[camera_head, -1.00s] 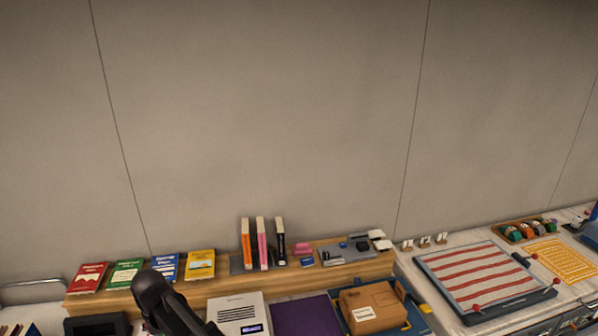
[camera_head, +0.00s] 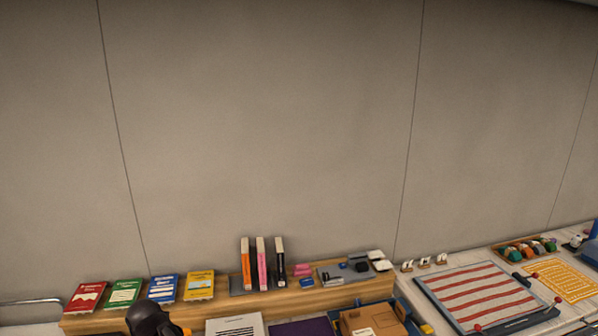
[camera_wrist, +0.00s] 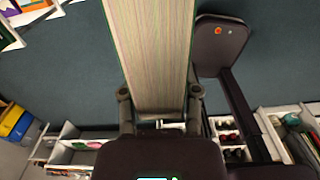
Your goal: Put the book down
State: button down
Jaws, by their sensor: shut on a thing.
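In the wrist view, my gripper (camera_wrist: 160,100) is shut on a book (camera_wrist: 150,50). The book's pale striped page edge faces the camera, with thin green cover edges along its sides. Its far end runs out of the top of the view, and its cover face is hidden. The book is held above a dark blue-grey floor, with no surface seen touching it. In the head view only a dark part of my arm shows at the bottom, and the held book is not visible there.
A wooden shelf (camera_head: 230,303) carries red (camera_head: 86,297), green (camera_head: 123,294), blue (camera_head: 163,288) and yellow (camera_head: 199,285) books in a row. Orange (camera_head: 246,264), pink (camera_head: 262,264) and black (camera_head: 280,264) books stand upright beside them. A cardboard box (camera_head: 372,321) and a striped board (camera_head: 480,294) lie to the right.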

notch_tip(320, 180, down, 14)
jog(key=b, duration=1.3)
jog(key=shift+r, duration=0.15)
dwell(0.5)
jog(key=shift+s, duration=0.15)
